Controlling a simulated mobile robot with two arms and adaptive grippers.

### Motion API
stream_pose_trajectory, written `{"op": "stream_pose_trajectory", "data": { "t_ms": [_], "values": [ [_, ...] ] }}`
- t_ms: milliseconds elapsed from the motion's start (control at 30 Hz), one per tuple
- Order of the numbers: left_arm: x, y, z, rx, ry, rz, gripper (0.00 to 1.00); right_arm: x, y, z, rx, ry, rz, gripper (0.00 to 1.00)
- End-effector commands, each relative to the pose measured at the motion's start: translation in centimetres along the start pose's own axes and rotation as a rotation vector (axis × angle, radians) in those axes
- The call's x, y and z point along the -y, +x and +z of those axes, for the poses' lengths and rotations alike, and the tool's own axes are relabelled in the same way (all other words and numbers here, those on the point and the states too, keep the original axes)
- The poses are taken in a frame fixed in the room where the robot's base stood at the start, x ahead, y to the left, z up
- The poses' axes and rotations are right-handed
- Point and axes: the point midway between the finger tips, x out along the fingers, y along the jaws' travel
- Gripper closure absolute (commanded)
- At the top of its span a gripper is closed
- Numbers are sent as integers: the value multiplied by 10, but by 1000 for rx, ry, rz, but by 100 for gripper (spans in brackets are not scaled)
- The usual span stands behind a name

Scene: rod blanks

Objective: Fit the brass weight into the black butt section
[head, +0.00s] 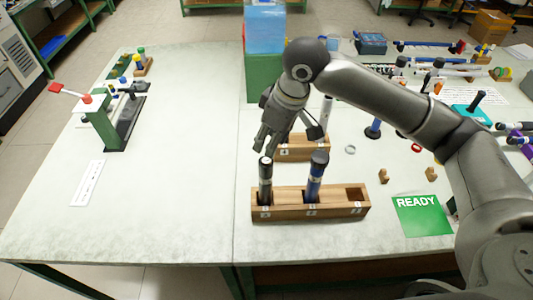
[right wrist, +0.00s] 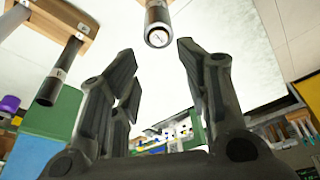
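A black section (head: 265,183) stands upright in the left slot of the front wooden rack (head: 280,211), and a blue section (head: 315,178) stands in its middle slot. My right gripper (head: 288,138) is open and empty, above and behind the black section. In the right wrist view the open fingers (right wrist: 155,58) frame a black tube end (right wrist: 158,27) a little beyond their tips. It looks like the black butt section. I cannot pick out the brass weight surely; two small brownish pieces (head: 383,176) (head: 431,174) lie right of the rack. My left gripper is not in view.
The right slot of the front rack is empty. A second wooden rack (head: 302,150) with an upright rod (head: 326,110) stands behind. A green READY sheet (head: 423,216) lies at the right. A green stand (head: 108,125) is at the left; the table between is clear.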

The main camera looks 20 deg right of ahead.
Motion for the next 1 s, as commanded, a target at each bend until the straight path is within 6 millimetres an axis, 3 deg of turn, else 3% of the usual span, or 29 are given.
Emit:
{"op": "stream_pose_trajectory", "data": {
  "t_ms": [100, 333, 1000],
  "values": [
    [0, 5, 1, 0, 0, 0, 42, 0, -24, -1, -5, 0, 2, 58],
    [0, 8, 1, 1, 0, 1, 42, 0, -52, -1, -3, 0, 0, 58],
    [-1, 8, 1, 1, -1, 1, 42, 0, -56, -1, -3, 1, 0, 58]
  ]
}}
